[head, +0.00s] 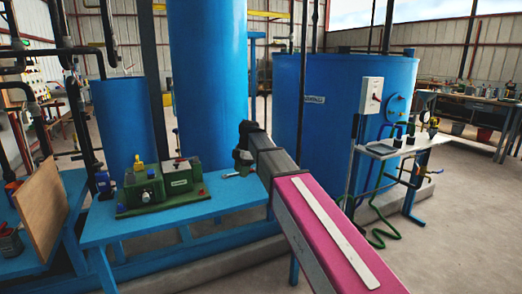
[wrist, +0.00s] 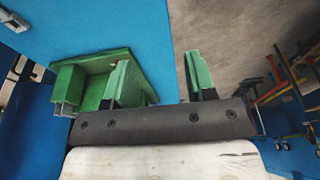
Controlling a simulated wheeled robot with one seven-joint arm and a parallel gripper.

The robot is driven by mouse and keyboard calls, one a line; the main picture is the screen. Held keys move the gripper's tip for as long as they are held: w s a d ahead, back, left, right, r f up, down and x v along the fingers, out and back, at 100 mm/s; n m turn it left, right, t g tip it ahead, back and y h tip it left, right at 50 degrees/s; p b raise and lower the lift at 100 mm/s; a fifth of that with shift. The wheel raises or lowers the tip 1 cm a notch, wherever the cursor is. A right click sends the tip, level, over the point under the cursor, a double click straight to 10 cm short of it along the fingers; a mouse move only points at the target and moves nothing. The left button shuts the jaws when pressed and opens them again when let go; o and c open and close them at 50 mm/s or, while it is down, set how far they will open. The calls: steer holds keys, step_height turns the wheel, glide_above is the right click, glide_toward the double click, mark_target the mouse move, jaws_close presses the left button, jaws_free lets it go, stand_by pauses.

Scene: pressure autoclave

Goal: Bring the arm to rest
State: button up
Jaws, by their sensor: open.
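My arm (head: 320,235) reaches in from the lower right in the head view, with a pink upper face and a pale strip. Its dark far end is over the right part of the blue table (head: 225,197). In the wrist view my gripper (wrist: 156,80) is open, its two green-padded fingers wide apart with nothing between them. The left finger overlaps a green unit (wrist: 75,82) in that view; I cannot tell whether they touch. In the head view the green unit (head: 160,187) stands on the table, left of the arm's end.
A small metal tool (head: 238,172) lies on the table near the arm's end. Tall blue tanks (head: 208,80) stand behind it. A wooden board (head: 42,210) leans at the left. A stand with a switch box (head: 371,96) and green hoses is at the right, with open floor beyond.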

steer(key=s+d+f+m, duration=0.6)
steer(key=d+f+m, duration=0.1)
steer(key=d+f, duration=0.2)
steer(key=s+d+f+m+h, duration=0.1)
steer(key=s+d+f+m, duration=0.6)
steer(key=d+f+m, duration=0.1)
steer(key=s+d+f+m+t+h, duration=0.1)
steer(key=s+d+f+m, duration=0.5)
steer(key=d+f+m, duration=0.2)
step_height(320, 180, down, 4)
steer(key=shift+s+d+f, duration=0.1)
steer(key=shift+s+d, duration=0.15)
steer(key=shift+d, duration=0.85)
steer(key=shift+o, duration=0.4)
